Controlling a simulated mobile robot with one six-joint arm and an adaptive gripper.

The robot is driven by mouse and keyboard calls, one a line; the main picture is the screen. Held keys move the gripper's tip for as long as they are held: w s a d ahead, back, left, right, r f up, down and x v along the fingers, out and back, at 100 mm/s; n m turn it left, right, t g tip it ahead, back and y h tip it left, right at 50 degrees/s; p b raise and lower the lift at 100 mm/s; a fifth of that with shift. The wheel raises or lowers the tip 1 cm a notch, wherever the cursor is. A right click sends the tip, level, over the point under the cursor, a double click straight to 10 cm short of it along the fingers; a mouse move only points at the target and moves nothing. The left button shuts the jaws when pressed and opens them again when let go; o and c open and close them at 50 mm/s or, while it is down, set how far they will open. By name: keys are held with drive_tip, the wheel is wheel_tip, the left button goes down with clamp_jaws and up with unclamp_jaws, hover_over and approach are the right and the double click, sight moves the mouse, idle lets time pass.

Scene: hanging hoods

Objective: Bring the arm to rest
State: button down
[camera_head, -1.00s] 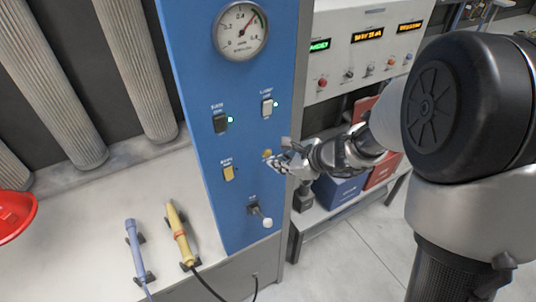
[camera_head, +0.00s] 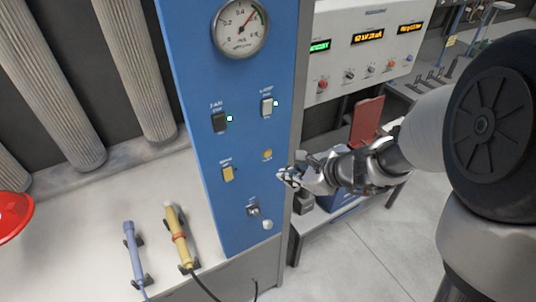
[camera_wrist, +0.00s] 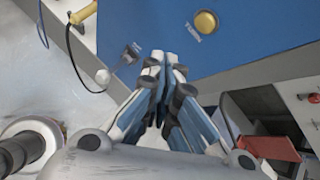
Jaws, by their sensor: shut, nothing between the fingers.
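My gripper (camera_head: 284,176) is shut and empty in the head view, with its fingers pointing left at the right edge of the blue control panel (camera_head: 238,148). In the wrist view my gripper (camera_wrist: 165,62) shows with its fingertips together, over the panel's edge. The panel carries a round gauge (camera_head: 240,27), two rocker switches, a yellow switch (camera_head: 228,174), a round yellow button (camera_head: 267,155) and a lever with a white knob (camera_head: 267,225). The yellow button (camera_wrist: 205,22) and the white knob (camera_wrist: 103,76) also show in the wrist view. Whether the fingertips touch the panel cannot be told.
A yellow tool (camera_head: 180,240) and a blue tool (camera_head: 134,250) lie in holders on the bench, left of the panel. A red hood (camera_head: 12,218) is at the far left. A grey instrument box (camera_head: 365,50) stands behind my arm. Floor at lower right is clear.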

idle(0.5)
drive_tip(key=s+d+f+n+g+h+b, duration=0.1)
drive_tip(key=s+f+n+g+h+b, duration=0.15)
drive_tip(key=s+n+b, duration=1.15)
drive_tip(key=s+d+f+n+h+b, duration=0.2)
drive_tip(key=s+d+f+n+b, duration=0.1)
drive_tip(key=s+d, duration=0.2)
drive_tip(key=s+d+f+n+t+h+b, duration=0.1)
drive_tip(key=s+d+f+n+h+b, duration=0.2)
drive_tip(key=s+d+n, duration=0.1)
drive_tip(key=shift+s+d+f+n, duration=0.3)
drive_tip(key=shift+s+d, duration=0.45)
drive_tip(key=shift+d, duration=0.45)
drive_tip(key=shift+a, duration=0.1)
